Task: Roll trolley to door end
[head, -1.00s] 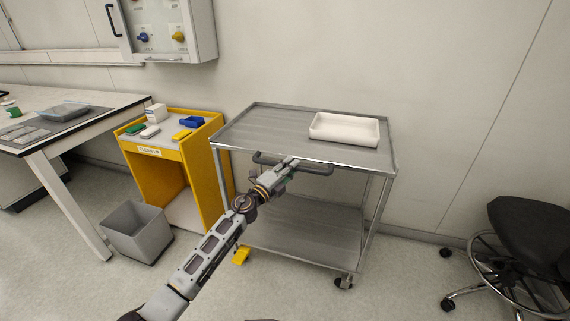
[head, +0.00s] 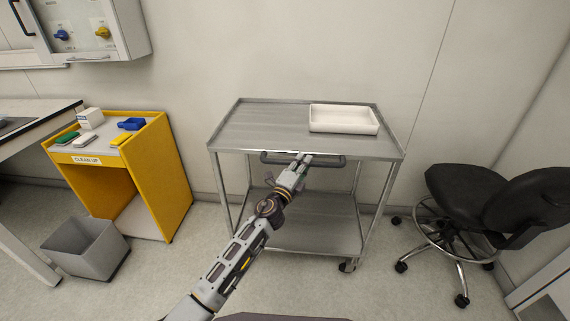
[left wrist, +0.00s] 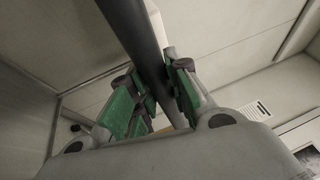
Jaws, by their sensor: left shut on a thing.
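The steel trolley (head: 262,129) stands near the wall in the middle of the head view, with two shelves and castors. A white tray (head: 343,119) sits on the right part of its top shelf. My left gripper (head: 302,160) is shut on the trolley's dark grey handle (head: 330,161) at its near side. In the left wrist view the handle (left wrist: 146,38) passes between the green-padded fingers (left wrist: 155,105). My right gripper is not in view.
A yellow clean-up cart (head: 165,170) stands left of the trolley, with a gap between. A grey bin (head: 86,247) is on the floor at left. A black stool (head: 470,195) stands close on the right. A wall cabinet (head: 95,30) hangs at upper left.

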